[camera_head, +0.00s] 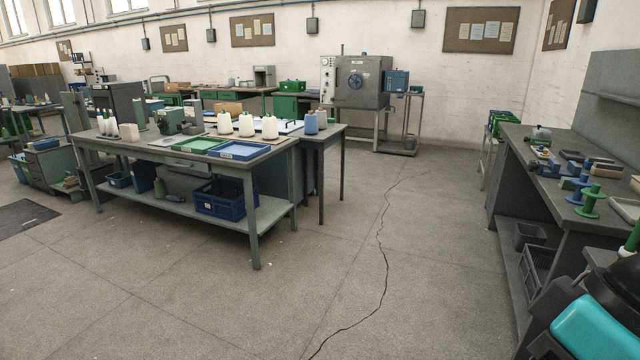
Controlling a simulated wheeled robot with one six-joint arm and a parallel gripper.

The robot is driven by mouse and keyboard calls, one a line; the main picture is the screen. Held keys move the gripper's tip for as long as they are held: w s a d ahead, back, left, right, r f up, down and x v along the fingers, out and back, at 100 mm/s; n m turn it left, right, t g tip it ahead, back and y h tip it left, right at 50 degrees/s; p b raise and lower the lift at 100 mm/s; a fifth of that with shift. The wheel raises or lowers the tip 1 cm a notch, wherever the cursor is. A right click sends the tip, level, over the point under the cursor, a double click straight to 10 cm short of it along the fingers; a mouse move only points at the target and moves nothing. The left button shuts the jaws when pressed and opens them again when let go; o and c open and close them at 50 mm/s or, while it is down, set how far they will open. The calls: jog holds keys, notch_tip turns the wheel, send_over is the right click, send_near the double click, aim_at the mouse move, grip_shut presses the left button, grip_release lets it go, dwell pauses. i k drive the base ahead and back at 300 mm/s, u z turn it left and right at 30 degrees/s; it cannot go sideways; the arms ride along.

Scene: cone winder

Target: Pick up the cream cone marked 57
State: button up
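Three cream cones stand upright in a row on the long green-grey table (150,152): a left one (224,123), a middle one (246,125) and a right one (270,127). Their markings are too small to read, so I cannot tell which is 57. They stand behind the green tray and the blue tray. Smaller pale cones (108,124) stand at the table's left end. My gripper is not in view, and the cones stand well away across the floor.
A green tray (203,151) and a blue tray (240,158) lie along the table's front edge. A blue cone (311,124) stands to the right on an adjoining table. A blue crate (222,208) is on the lower shelf. A dark workbench (520,165) stands right. The cracked floor (400,270) between is clear.

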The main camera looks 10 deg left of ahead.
aim_at(246, 128)
jog(key=u, duration=0.75)
jog(key=i, duration=1.15)
jog(key=u, duration=0.8)
jog(key=i, duration=1.6)
jog(key=z, duration=0.45)
jog(key=i, duration=1.6)
jog(key=z, duration=0.6)
